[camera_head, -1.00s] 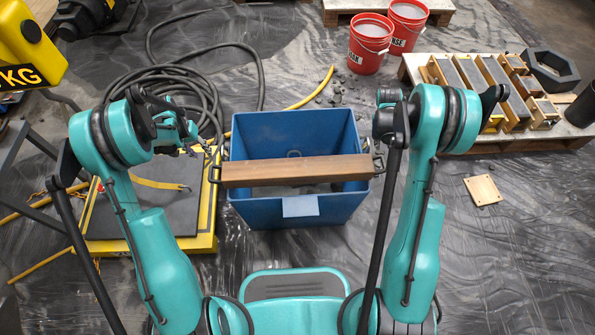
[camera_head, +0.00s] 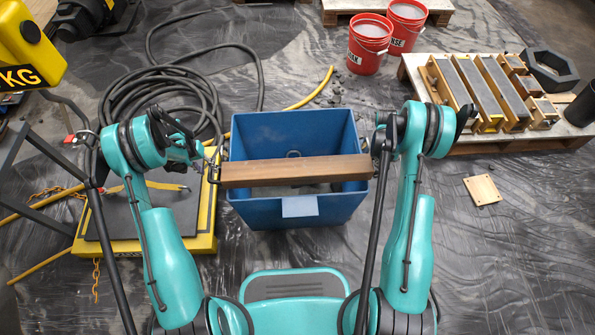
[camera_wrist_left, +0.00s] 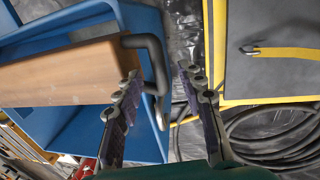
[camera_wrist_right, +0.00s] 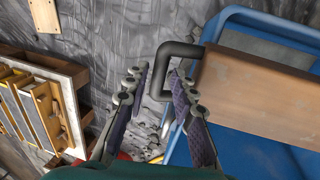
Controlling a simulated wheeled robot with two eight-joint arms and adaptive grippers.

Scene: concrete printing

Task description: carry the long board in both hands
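The long brown board (camera_head: 295,171) lies across the blue tub's rim, with a dark U-shaped handle at each end. My left gripper (camera_head: 203,153) is at the board's left end. In the left wrist view its two fingers (camera_wrist_left: 160,82) are open, and the left handle (camera_wrist_left: 156,62) shows between them. In the right wrist view, my right gripper's fingers (camera_wrist_right: 157,82) are open on either side of the right handle (camera_wrist_right: 158,78). I cannot tell whether either finger pair touches its handle. In the head view the right gripper is mostly hidden by my wrist.
The blue tub (camera_head: 300,215) stands under the board. A yellow-edged platform (camera_head: 205,243) is at left, with a coiled black hose (camera_head: 160,85) behind. Red buckets (camera_head: 369,50) stand at the back. A pallet of wooden moulds (camera_head: 470,140) is at right. The floor at front right is clear.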

